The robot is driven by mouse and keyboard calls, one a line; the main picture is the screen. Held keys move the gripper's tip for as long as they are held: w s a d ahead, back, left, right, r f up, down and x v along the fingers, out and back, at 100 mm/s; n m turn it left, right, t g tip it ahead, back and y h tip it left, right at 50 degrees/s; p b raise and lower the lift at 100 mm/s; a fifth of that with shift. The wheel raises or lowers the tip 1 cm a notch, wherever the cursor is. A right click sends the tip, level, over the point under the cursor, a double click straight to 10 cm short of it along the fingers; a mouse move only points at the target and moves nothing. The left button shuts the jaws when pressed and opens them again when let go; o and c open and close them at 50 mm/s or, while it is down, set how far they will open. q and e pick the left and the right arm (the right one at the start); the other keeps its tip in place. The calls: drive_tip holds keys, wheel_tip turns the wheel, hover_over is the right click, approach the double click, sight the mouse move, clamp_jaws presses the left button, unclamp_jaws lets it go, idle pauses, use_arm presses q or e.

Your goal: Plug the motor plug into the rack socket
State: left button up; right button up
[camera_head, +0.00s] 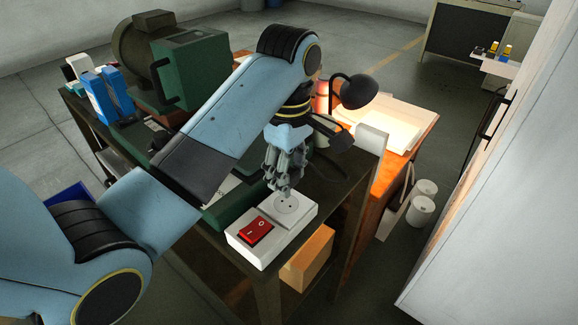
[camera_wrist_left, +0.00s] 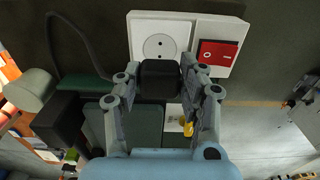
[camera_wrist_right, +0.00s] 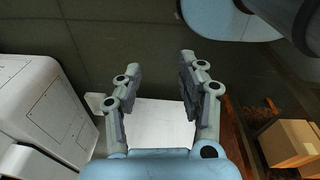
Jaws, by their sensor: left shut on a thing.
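The rack socket (camera_head: 287,205) is a round white outlet in a white box with a red rocker switch (camera_head: 255,231), at the front corner of the dark rack. It also shows in the left wrist view (camera_wrist_left: 159,46), with its round face and small holes uncovered. My left gripper (camera_head: 286,185) is over the socket, pointing down. In the left wrist view it is shut on the black motor plug (camera_wrist_left: 159,80), whose front edge appears close to the socket plate. Whether plug and socket touch, I cannot tell. My right gripper (camera_wrist_right: 158,65) is open and empty in the right wrist view.
A green machine with a motor (camera_head: 182,62) and blue bottles (camera_head: 96,95) stand on the rack. A lit lamp (camera_head: 356,91) stands behind my left gripper by an orange desk (camera_head: 405,143). A dark cable (camera_wrist_left: 84,40) loops beside the socket. A white cabinet (camera_head: 500,170) rises at the right.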

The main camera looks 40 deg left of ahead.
sight(289, 205)
use_arm(q)
drive_tip(key=shift+f, duration=2.25)
use_arm(e)
drive_tip(key=shift+w+d, duration=0.1)
drive_tip(key=shift+d, duration=0.45)
drive_tip(key=shift+a, duration=0.3)
drive_tip(key=shift+d, duration=0.25)
use_arm(q)
drive_tip(key=shift+f, duration=0.6)
drive_tip(key=o, duration=1.2)
use_arm(e)
drive_tip(key=shift+a, duration=0.2)
use_arm(q)
drive_tip(key=shift+r, duration=0.4)
wheel_tip(289, 205, up, 7)
drive_tip(key=shift+f, duration=0.1)
use_arm(e)
drive_tip(key=shift+d, duration=0.1)
